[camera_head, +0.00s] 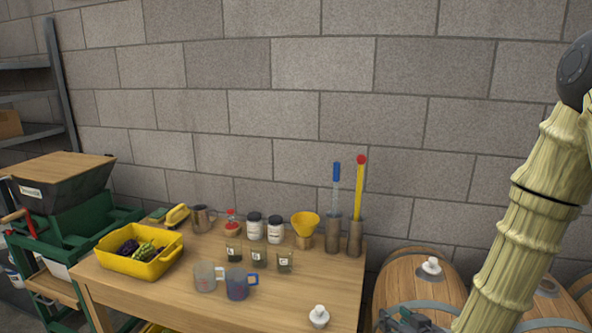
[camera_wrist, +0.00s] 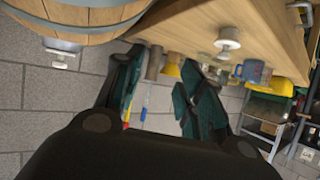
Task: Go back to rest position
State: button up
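My gripper (camera_wrist: 160,78) shows in the wrist view with its two dark green fingers apart and nothing between them. In the head view only a dark part of my gripper (camera_head: 405,322) shows at the bottom edge, in front of a barrel and right of the wooden table (camera_head: 330,283). My arm rises along the right side of the head view. The wrist view is turned over, with the table (camera_wrist: 190,22) at the top.
The table bears a yellow crate (camera_head: 125,264) with dark produce, two measuring cups (camera_head: 238,285), several jars, a yellow funnel (camera_head: 305,222), two upright tubes and a white stopper (camera_head: 319,316). Barrels (camera_head: 420,281) stand at right, a green press (camera_head: 60,215) at left. The block wall is behind.

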jog(key=s+f+g, duration=0.4)
jog(key=s+f, duration=0.2)
jog(key=f, duration=0.6)
jog(key=s+f+m+g+h, duration=0.1)
jog(key=s+f+g, duration=0.3)
jog(key=s+f, duration=0.6)
jog(key=s+a+f+g+h, duration=0.1)
jog(key=s+f+g, duration=0.3)
jog(key=s+f, duration=0.6)
jog(key=s, duration=0.7)
jog(key=shift+f+m+g, duration=0.3)
jog(key=shift+m, duration=0.1)
